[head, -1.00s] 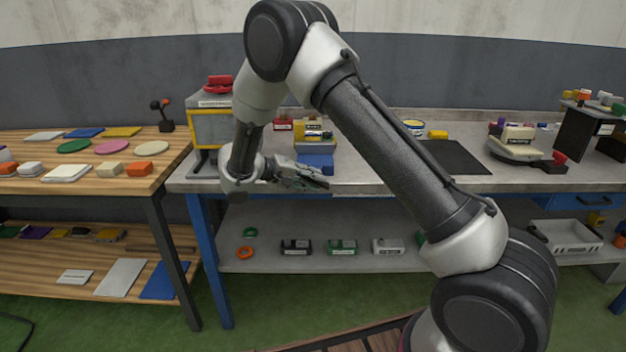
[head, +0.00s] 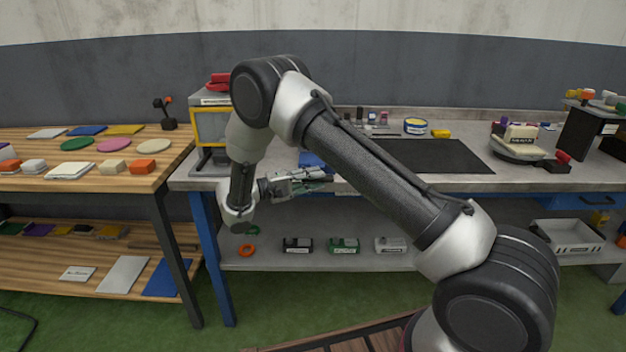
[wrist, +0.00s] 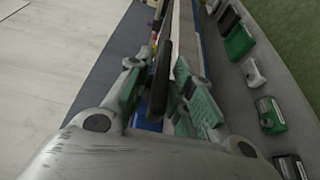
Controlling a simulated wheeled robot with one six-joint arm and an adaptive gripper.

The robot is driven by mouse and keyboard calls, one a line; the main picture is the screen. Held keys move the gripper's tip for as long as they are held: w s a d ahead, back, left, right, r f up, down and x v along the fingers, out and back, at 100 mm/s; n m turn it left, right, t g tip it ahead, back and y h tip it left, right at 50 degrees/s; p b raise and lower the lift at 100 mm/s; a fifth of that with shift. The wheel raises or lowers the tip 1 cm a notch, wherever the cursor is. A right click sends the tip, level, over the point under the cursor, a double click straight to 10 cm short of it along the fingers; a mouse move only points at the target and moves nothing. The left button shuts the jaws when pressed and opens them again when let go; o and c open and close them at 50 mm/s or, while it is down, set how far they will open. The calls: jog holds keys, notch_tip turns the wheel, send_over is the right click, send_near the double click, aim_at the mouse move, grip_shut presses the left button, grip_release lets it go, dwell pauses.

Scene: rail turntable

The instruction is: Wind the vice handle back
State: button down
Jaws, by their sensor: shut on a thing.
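The blue vice (head: 311,160) is at the front edge of the grey bench, mostly hidden behind my arm in the head view. My gripper (head: 318,181) is at the bench's front edge, just below the vice, pointing right. In the wrist view, a dark bar (wrist: 161,75), which looks like the vice handle, runs between the two green-padded fingers of my gripper (wrist: 165,90). The gripper is shut on it. The handle cannot be made out in the head view, and its ends are unclear.
A wooden table (head: 110,184) stands at the left.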

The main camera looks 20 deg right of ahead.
jog(key=shift+s+d, duration=0.1)
jog(key=shift+d, duration=0.15)
jog(key=c, duration=1.5)
grip_release()
jog(key=shift+f, duration=0.1)
